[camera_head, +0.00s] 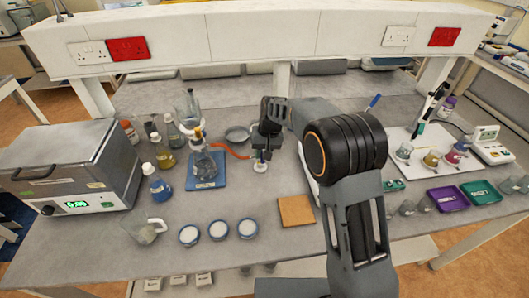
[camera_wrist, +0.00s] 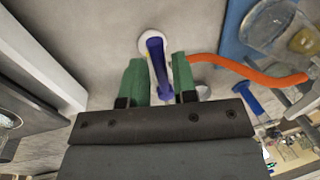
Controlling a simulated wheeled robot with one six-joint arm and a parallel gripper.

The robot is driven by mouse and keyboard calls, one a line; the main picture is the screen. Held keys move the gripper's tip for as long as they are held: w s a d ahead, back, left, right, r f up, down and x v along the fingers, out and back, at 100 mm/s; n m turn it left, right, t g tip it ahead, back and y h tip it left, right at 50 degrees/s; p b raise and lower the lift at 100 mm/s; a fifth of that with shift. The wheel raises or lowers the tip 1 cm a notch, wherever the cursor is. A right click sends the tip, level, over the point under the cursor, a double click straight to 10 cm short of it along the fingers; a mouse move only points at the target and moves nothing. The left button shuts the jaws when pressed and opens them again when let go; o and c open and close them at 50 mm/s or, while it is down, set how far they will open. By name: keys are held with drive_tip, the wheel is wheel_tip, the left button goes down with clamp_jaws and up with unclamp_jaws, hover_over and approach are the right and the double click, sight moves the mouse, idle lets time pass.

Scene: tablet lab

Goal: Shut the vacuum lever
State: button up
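The vacuum lever (camera_wrist: 156,50) is a dark blue bar with a yellow mark, and it rises from a round white base on the bench in the wrist view. The white base (camera_head: 260,167) also shows in the head view, beside the end of an orange hose (camera_head: 226,149). My gripper (camera_wrist: 158,74) has its green fingers apart, one on each side of the lever. I cannot tell whether either finger touches it. In the head view my gripper (camera_head: 261,155) is pointed down over the base and hides most of the lever.
The orange hose runs left to a filter flask (camera_head: 204,168) on a blue mat (camera_head: 207,175), close to my gripper. A glass dish (camera_head: 237,133) stands just behind. A cork square (camera_head: 296,211) and white-filled dishes (camera_head: 218,229) lie in front. A grey oven (camera_head: 70,165) stands left.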

drive_tip(key=shift+o, duration=1.1)
wheel_tip(320, 180, up, 14)
drive_tip(key=d+b, duration=0.1)
drive_tip(key=d, duration=0.1)
drive_tip(key=shift+w+d+f+b, duration=0.2)
drive_tip(key=shift+w+d+b, duration=0.05)
drive_tip(key=shift+d+b, duration=0.1)
drive_tip(key=shift+w, duration=0.1)
drive_tip(key=s+d+f+t, duration=0.1)
drive_tip(key=s+d, duration=0.4)
drive_tip(key=s, duration=0.3)
drive_tip(key=s+d+f+m+t+h, duration=0.1)
drive_tip(key=s+d+t, duration=0.1)
drive_tip(key=s+d, duration=0.3)
drive_tip(key=s+d+f+m+t+h, duration=0.1)
drive_tip(key=s+d, duration=0.4)
drive_tip(key=s, duration=0.6)
drive_tip(key=shift+s+d+f+t, duration=0.25)
drive_tip(key=shift+s+d+t, duration=0.1)
drive_tip(key=shift+t, duration=0.15)
